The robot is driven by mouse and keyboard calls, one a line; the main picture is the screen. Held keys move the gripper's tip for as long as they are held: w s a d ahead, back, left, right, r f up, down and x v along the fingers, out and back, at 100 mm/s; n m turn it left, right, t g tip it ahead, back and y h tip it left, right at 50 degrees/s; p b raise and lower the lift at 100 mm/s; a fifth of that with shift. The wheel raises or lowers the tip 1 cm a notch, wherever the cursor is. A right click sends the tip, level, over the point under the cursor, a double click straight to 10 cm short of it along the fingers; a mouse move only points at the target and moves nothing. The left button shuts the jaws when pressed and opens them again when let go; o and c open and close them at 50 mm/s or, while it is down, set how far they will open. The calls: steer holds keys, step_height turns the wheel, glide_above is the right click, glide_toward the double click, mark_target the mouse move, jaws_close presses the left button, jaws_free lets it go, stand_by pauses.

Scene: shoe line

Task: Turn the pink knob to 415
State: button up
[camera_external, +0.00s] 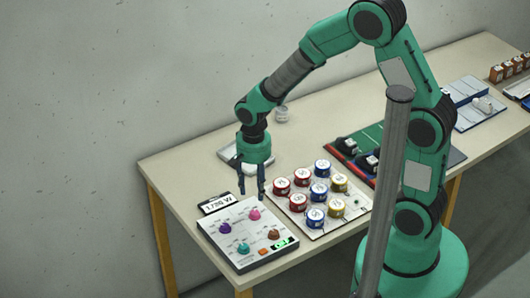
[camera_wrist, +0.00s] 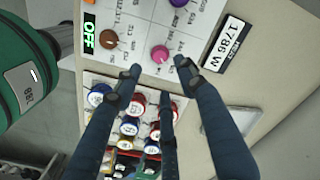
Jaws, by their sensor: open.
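The pink knob (camera_external: 255,214) sits near the back edge of a white control panel (camera_external: 223,247) at the table's left end. In the wrist view the pink knob (camera_wrist: 159,54) lies just beyond the gap between my fingertips, with small dial markings around it. My gripper (camera_external: 251,196) points down above the back of the panel, near the knob. In the wrist view my gripper (camera_wrist: 160,72) has its fingers spread and empty; none visibly grips the knob. A small display (camera_wrist: 229,47) beside the panel reads 1786 W. The knob's exact pointer setting is too small to read.
The panel also carries a purple knob (camera_external: 224,228), a teal knob (camera_external: 243,247), a brown knob (camera_external: 274,234), an orange button (camera_external: 262,250) and a green OFF indicator (camera_external: 281,243). A tray of red, blue and yellow canisters (camera_external: 319,190) stands close on the right.

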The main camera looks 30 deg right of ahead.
mark_target(255, 212)
step_height(255, 212, down, 9)
steer(key=shift+r+b, duration=0.15)
steer(key=shift+b, duration=0.7)
jaws_close()
